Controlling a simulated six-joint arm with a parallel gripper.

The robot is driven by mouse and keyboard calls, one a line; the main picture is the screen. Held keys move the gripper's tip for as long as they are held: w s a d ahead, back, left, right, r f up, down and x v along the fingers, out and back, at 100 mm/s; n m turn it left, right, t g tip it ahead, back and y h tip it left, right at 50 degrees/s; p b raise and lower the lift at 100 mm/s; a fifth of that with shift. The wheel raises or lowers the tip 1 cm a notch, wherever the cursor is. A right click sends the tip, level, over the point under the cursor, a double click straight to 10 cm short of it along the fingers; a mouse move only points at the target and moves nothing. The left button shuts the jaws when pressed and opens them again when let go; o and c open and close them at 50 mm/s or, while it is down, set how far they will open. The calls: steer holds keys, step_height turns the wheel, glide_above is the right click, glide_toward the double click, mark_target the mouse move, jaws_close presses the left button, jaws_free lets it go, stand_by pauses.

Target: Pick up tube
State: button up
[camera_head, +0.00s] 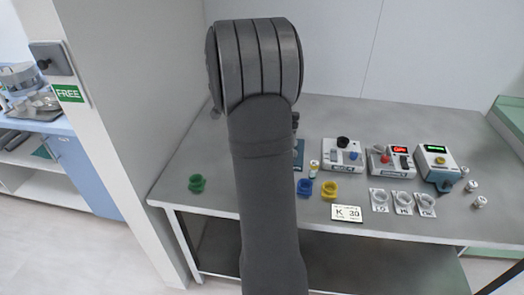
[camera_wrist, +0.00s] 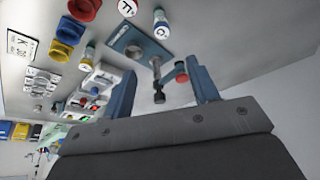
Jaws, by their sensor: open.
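Two small capped tubes show in the wrist view. One tube (camera_wrist: 161,24) has a white body with a blue mark and stands near the top middle. The other tube (camera_wrist: 88,54) stands to the left, beside the blue cup; it also shows in the head view (camera_head: 314,169), just right of my arm. I cannot tell which one is the task's tube. My gripper (camera_wrist: 162,90) is open, its two blue-grey fingers apart with nothing held. Both tubes are beyond the fingertips, apart from them. In the head view my arm hides the gripper.
A blue-plated device (camera_wrist: 138,43) with a dark post and red knob (camera_wrist: 181,74) is close ahead of the fingers. Cups in green (camera_head: 196,183), blue (camera_head: 304,187) and yellow (camera_head: 329,190) stand on the grey table (camera_head: 250,215). Several instrument boxes (camera_head: 392,160) stand right.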

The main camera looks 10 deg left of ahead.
steer(key=shift+a+x, duration=0.15)
steer(key=shift+x, duration=4.2)
steer(key=shift+a+x, duration=0.2)
steer(key=shift+x, duration=4.2)
steer(key=shift+s, duration=0.15)
steer(key=c, duration=1)
